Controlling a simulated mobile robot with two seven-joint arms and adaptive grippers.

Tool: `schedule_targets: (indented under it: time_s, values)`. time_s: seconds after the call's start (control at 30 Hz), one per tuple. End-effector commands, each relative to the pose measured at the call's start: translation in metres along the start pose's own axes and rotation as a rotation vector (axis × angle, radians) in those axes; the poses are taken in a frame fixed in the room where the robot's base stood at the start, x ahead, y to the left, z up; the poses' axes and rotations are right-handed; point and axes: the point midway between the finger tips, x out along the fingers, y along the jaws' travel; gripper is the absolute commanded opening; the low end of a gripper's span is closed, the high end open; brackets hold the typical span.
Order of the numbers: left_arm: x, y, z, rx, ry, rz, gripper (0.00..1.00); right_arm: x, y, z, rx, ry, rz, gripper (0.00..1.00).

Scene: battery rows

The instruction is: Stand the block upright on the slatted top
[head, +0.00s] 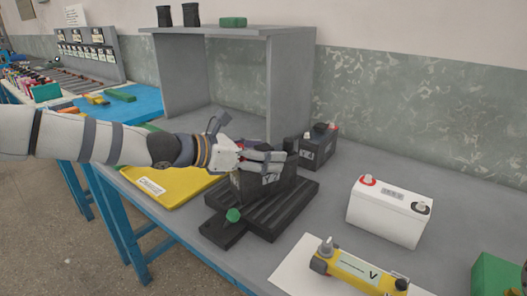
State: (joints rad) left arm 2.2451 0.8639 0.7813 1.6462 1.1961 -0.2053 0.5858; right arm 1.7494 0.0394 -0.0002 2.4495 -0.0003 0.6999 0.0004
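A black block (264,188) with a pale label stands on a dark slatted top (290,209) in the middle of the grey table. My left gripper (272,159) comes in from the left and lies against the upper part of the block. Its fingers cover part of the block's top, and I cannot tell whether they are closed on it. The dark slatted unit has a green knob (233,215) on its front arm. My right gripper is not in view.
Another black battery (319,149) stands close behind. A white battery (389,211) stands to the right, and a yellow meter (357,271) lies in front of it. A yellow tray (168,187) lies left; a grey open shelf (295,85) stands behind. Bare table (450,185) shows at right.

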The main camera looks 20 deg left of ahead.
Motion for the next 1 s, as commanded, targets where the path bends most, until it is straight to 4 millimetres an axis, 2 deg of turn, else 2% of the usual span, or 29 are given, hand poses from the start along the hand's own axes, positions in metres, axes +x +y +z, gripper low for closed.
schedule_targets:
  time_s: [0.27,0.37,0.47,0.73,0.9,1.0]
  values:
    - [0.0,0.0,0.001,0.0,0.0,0.0,0.74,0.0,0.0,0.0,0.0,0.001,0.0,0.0]
    - [-0.006,0.001,0.005,0.002,-0.002,0.002,0.74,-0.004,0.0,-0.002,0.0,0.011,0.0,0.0]
    - [-0.026,0.001,0.009,0.005,-0.007,0.004,0.74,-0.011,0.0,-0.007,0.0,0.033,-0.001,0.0]
    - [-0.093,0.0,0.015,0.012,-0.016,0.006,0.74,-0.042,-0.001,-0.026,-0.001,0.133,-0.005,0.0]
    - [-0.116,0.0,0.006,0.004,-0.005,0.002,0.74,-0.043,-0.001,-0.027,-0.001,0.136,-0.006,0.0]
    - [-0.121,0.0,0.003,0.0,-0.002,0.0,0.74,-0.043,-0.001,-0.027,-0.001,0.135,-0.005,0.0]
